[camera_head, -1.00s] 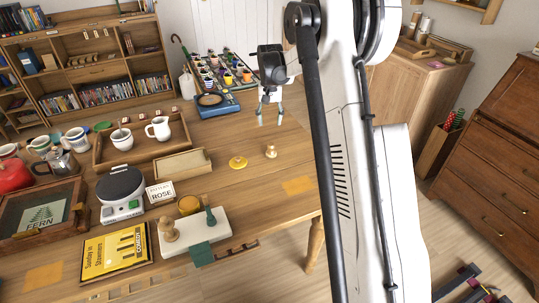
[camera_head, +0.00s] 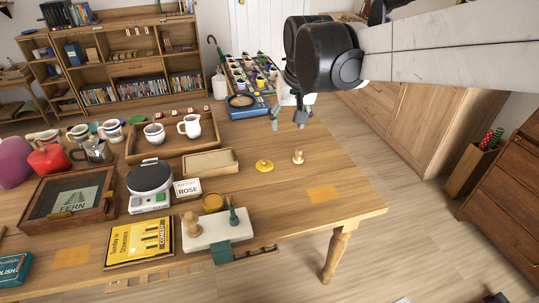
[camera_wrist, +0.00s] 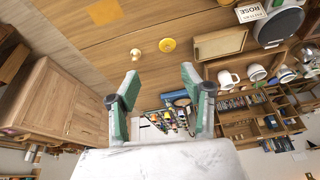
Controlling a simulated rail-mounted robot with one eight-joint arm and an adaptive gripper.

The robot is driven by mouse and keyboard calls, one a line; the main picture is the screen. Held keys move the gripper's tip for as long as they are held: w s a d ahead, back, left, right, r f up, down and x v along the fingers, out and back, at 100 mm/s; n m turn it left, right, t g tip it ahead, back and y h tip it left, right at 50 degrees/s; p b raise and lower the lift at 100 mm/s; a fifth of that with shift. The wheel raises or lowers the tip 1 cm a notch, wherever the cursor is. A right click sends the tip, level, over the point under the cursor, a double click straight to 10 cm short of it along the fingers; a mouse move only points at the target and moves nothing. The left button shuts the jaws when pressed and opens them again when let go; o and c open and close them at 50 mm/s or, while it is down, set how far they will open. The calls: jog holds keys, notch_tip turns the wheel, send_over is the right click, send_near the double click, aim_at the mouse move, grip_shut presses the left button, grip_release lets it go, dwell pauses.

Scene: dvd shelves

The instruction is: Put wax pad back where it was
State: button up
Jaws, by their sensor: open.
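A round yellow disc (camera_head: 264,165), which looks like the wax pad, lies on the bare wooden table. It also shows in the wrist view (camera_wrist: 168,44). A small wooden knobbed piece (camera_head: 298,157) stands just right of it, and in the wrist view (camera_wrist: 136,54) it is left of the disc. My gripper (camera_head: 288,119) hangs beyond both, near the table's far right part. Its fingers are apart and empty, and in the wrist view the gripper (camera_wrist: 159,75) has clear space between its fingers. A shallow wooden tray (camera_head: 210,171) lies left of the disc.
A mug tray (camera_head: 130,153) is farther back. An orange square (camera_head: 323,194) marks bare table at right.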

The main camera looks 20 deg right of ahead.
jog(key=s+a+f+n+t, duration=0.1)
jog(key=s+a+f, duration=0.1)
jog(key=s, duration=0.6)
jog(key=s+a+f+n+t, duration=0.1)
jog(key=s+a, duration=0.3)
jog(key=s, duration=0.5)
jog(key=shift+s+f+t+y, duration=0.25)
jog(key=shift+f+t+y, duration=0.05)
jog(key=shift+f+t, duration=0.25)
